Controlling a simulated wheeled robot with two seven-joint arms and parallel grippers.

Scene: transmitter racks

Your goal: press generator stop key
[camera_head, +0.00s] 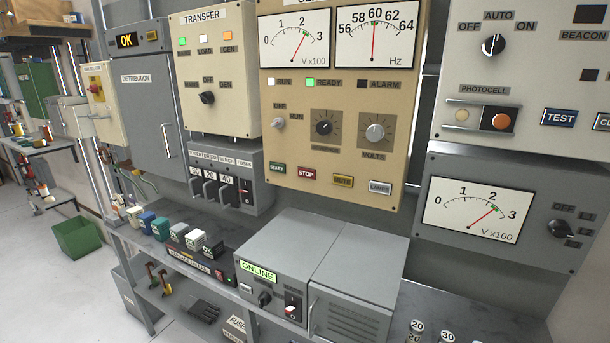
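The generator panel (340,150) is a beige box in the middle of the head view, with two dial meters at its top. Its stop key (307,174) is a small dark red key labelled STOP on the panel's bottom row. A green START key (277,168) is just left of it, and a yellow-brown MUTE key (343,181) and a pale LAMPS key (380,187) are to its right. The READY lamp is lit green. Nothing covers the stop key. Neither of my grippers shows in the view.
A grey box marked ONLINE (258,272) stands on the shelf below the panel. The beige TRANSFER box (215,75) and grey breaker box (222,178) are on the left, and a grey meter box (500,212) on the right. The space before the panel is clear.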

